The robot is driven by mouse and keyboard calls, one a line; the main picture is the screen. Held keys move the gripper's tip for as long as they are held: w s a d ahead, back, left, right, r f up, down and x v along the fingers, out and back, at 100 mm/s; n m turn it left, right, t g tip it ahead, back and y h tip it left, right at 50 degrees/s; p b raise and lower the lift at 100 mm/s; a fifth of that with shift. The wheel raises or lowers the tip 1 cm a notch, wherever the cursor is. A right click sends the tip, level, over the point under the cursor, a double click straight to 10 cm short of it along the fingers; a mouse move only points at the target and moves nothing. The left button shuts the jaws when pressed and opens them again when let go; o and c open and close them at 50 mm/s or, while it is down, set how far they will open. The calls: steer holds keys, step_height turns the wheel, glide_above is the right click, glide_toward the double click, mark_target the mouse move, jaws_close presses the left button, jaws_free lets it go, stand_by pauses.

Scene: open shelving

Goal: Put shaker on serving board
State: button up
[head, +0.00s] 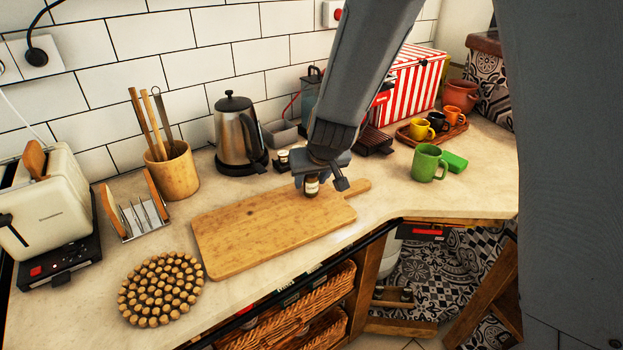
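The wooden serving board (255,232) lies flat on the counter, its handle toward the right. A small dark shaker (312,187) with a pale label is upright over the right part of the board, directly under my gripper. Its top is hidden by my gripper, and I cannot tell whether its base touches the board. My gripper (320,182) points down around the shaker's top. The view does not show clearly whether its fingers press on the shaker.
Small jars (283,158) stand behind the board beside the kettle (238,133). A beaded trivet (160,290) lies front left, near a toast rack (139,216). A green mug (428,163) stands to the right. The board's left and middle are clear.

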steer(key=shift+o, duration=0.4)
steer(key=shift+r, duration=0.2)
steer(key=p+v, duration=0.7)
steer(key=v, duration=0.5)
steer(key=shift+p, duration=0.3)
steer(key=s+d+m+g+h, duration=0.1)
steer(key=s+d+m+g, duration=0.2)
steer(key=s+d, duration=1.2)
steer(key=shift+s+d+g+h, duration=0.2)
steer(key=shift+s+g+h, duration=0.2)
steer(key=shift+s+g, duration=0.4)
steer(key=shift+f, duration=0.1)
step_height(320, 180, down, 4)
steer(key=b, duration=0.3)
steer(key=shift+r, duration=0.25)
